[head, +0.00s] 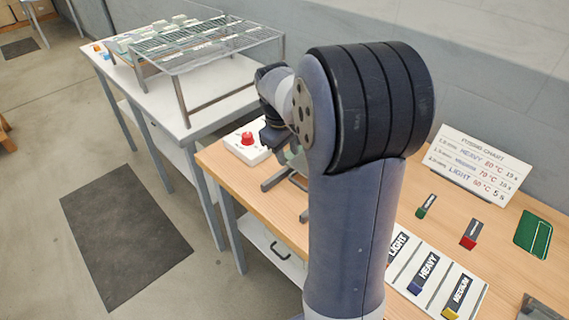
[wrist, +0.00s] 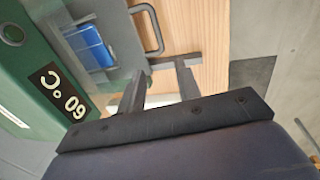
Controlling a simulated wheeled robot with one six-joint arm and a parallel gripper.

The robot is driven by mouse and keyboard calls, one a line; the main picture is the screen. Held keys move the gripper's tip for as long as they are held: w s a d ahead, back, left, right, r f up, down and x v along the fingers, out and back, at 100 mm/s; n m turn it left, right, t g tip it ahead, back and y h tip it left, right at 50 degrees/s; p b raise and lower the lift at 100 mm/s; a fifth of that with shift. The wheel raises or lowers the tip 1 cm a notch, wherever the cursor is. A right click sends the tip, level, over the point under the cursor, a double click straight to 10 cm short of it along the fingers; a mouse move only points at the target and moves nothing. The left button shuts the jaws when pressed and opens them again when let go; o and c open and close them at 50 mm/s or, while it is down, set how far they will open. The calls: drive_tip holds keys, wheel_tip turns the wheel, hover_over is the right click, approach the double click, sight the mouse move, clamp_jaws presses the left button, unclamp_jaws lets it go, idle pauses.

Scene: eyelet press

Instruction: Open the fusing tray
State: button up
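In the wrist view, the grey fusing tray (wrist: 118,75) shows beside a green press body (wrist: 45,75). A blue piece (wrist: 90,45) lies on the tray. A dark U-shaped handle (wrist: 158,30) stands out from the tray's right side. My gripper (wrist: 158,80) has its two dark fingers apart with nothing seen between them. The fingertips are near the handle but not around it. In the head view, my arm hides the press and most of the tray area, and I cannot make out the fingers clearly.
A red button on a white box (head: 247,140) stands at the table's left edge. A wire rack (head: 200,45) stands on the white table behind. The fusing chart (head: 478,165), labelled strips (head: 425,272) and small coloured pieces lie at right. The press display (wrist: 62,92) reads 60 °C.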

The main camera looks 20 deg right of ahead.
sight(293, 180)
drive_tip(key=f, duration=0.3)
drive_tip(key=d+f, duration=0.1)
drive_tip(key=f, duration=0.2)
drive_tip(key=f+p, duration=0.1)
drive_tip(key=f, duration=0.3)
drive_tip(key=shift+d, duration=0.4)
drive_tip(key=shift+r, duration=0.1)
drive_tip(key=shift+c, duration=0.4)
clamp_jaws()
